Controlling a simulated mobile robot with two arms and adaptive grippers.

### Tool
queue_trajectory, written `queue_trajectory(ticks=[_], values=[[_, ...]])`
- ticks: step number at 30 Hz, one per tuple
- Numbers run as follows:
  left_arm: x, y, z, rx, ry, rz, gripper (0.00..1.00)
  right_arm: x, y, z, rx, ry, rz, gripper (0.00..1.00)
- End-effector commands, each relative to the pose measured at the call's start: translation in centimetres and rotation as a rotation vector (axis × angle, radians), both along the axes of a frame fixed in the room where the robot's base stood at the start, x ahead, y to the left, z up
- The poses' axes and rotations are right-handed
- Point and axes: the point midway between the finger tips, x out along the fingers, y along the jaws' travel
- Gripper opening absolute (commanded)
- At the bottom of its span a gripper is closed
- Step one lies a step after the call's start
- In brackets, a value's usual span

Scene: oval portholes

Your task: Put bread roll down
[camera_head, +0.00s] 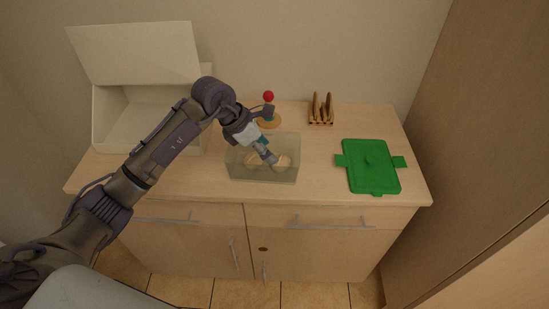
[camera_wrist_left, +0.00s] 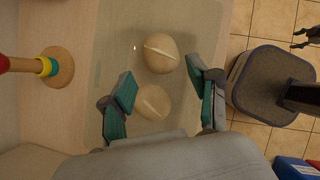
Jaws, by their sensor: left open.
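A clear, open container (camera_head: 236,172) stands on the counter near its front edge. Two pale round bread rolls lie in it: one bread roll (camera_head: 284,163) on the right and another roll (camera_head: 250,160) on the left. In the left wrist view the right-hand roll (camera_wrist_left: 160,52) lies beyond the fingertips, and the other roll (camera_wrist_left: 152,102) lies between the fingers. My left gripper (camera_head: 271,159) reaches down into the container from above. Its fingers (camera_wrist_left: 160,72) are spread, not visibly pressing on a roll. A small dark pronged part (camera_wrist_left: 306,37) at the wrist view's right edge may be my right gripper.
A green lid (camera_head: 371,175) with a knob lies to the right. A wooden rack (camera_head: 321,122) with upright brown slices stands behind. A ring stacker with a red ball (camera_head: 268,97) stands behind the container. An open white box (camera_head: 115,120) is at left. Counter (camera_head: 318,160) is clear between container and lid.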

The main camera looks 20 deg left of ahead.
Motion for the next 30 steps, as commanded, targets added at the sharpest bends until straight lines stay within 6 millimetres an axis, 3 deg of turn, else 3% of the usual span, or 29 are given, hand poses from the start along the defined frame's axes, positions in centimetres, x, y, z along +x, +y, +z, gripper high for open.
queue_trajectory(ticks=[3, 10, 26, 30], values=[[-0.7, 1.1, 2.1, 0.002, -0.004, 0.001, 0.61, 0.0, 0.0, -0.4, 0.000, 0.000, 0.000, 0.57], [-1.6, 2.1, 4.6, 0.001, 0.001, 0.000, 0.61, 0.0, 0.0, -0.6, 0.000, 0.000, 0.000, 0.57], [-1.7, 2.3, 5.0, -0.001, 0.001, 0.000, 0.61, 0.0, 0.0, -0.6, 0.000, -0.001, 0.000, 0.57], [-2.0, 0.5, 4.9, -0.068, -0.009, -0.016, 0.61, 0.0, 0.0, -0.6, 0.000, -0.001, 0.000, 0.57]])
